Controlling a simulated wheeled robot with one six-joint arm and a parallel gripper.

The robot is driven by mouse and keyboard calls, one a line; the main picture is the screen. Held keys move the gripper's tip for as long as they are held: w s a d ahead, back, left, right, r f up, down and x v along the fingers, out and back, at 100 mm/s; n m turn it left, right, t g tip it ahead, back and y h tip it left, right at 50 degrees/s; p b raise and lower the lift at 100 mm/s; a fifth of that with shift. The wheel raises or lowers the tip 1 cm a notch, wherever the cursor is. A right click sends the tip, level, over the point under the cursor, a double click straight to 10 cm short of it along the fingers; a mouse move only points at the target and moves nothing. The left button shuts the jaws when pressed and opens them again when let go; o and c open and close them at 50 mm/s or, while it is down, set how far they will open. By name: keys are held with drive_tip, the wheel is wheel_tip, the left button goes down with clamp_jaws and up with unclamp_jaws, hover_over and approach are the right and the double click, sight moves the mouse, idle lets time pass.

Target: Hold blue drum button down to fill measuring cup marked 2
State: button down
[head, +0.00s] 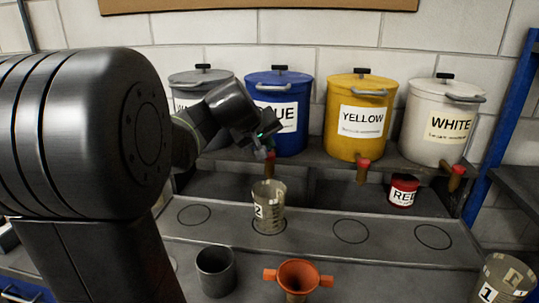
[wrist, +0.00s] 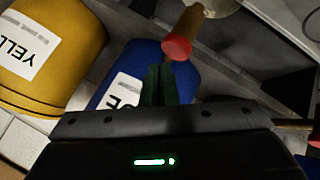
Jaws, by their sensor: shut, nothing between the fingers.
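The blue drum (head: 290,133) stands on the shelf, partly hidden behind my arm; it also shows in the wrist view (wrist: 190,75). Its spout has a red button (wrist: 178,47) on a wooden-coloured tap (wrist: 189,20). My gripper (wrist: 160,72) is shut and empty, its fingertips right at the red button; I cannot tell if they touch or press it. In the head view my gripper (head: 265,148) is in front of the blue drum. The measuring cup marked 2 (head: 269,208) stands upright on a ringed spot below the spout. Its fill level is unclear.
Grey (head: 190,80), yellow (head: 358,145) and white (head: 430,140) drums stand on the same shelf. A red can (head: 403,191) sits beneath. A grey cup (head: 215,272), orange funnel (head: 299,278) and cup marked 1 (head: 503,280) are in front. Other ringed spots are empty.

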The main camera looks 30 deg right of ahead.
drive_tip(key=shift+f, duration=0.1)
drive_tip(key=shift+f+b, duration=0.3)
drive_tip(key=shift+b, duration=0.1)
drive_tip(key=shift+f+b, duration=0.45)
drive_tip(key=shift+f, duration=0.05)
idle(7.0)
